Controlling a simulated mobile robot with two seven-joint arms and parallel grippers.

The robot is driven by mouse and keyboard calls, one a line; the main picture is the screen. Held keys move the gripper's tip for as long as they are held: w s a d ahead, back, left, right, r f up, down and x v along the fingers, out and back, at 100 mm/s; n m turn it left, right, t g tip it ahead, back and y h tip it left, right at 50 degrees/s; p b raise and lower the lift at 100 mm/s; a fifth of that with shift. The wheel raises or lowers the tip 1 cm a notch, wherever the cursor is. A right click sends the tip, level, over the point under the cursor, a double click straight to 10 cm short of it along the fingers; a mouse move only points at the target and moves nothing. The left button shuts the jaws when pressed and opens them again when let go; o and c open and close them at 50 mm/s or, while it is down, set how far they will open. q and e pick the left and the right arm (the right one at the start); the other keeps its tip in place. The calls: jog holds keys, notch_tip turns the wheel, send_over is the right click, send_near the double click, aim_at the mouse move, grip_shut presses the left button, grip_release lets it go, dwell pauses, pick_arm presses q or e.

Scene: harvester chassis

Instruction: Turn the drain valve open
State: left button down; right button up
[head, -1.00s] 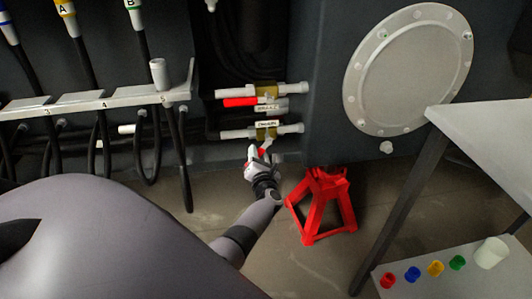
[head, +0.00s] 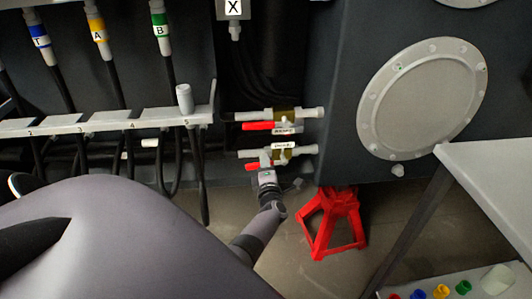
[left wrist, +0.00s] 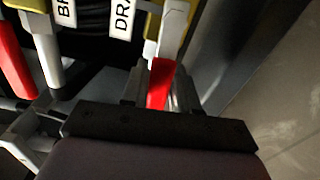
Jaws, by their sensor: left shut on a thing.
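The drain valve (head: 282,153) is the lower of two brass valves on white pipe stubs, with a small label above it. My left gripper (head: 266,168) reaches up to it from below. In the left wrist view, the valve's red handle (left wrist: 160,82) sits between the two jaws, which are shut on it. A cut-off label (left wrist: 122,18) there starts with "DRA". The jaws and their shadow hide part of the handle, and its exact angle is hard to tell. My right gripper is not in view.
A second valve with a red handle (head: 257,126) sits close above. A bracket (head: 110,122) with hanging hoses is at the left. A red stand (head: 333,225) is on the floor to the right of my arm, near a grey table (head: 490,170).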

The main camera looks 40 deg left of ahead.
pick_arm(q)
jog(key=shift+a+r+m, duration=0.1)
jog(key=shift+r+m, duration=0.25)
jog(key=shift+m, duration=0.15)
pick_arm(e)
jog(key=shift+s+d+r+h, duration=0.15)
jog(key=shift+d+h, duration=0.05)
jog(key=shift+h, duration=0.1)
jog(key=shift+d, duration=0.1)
pick_arm(q)
jog(key=c, duration=0.9)
grip_release()
jog(key=shift+c, duration=0.2)
jog(key=shift+s+p, duration=0.1)
jog(key=shift+p, duration=0.2)
jog(key=p+v, duration=0.3)
jog(key=v, duration=0.4)
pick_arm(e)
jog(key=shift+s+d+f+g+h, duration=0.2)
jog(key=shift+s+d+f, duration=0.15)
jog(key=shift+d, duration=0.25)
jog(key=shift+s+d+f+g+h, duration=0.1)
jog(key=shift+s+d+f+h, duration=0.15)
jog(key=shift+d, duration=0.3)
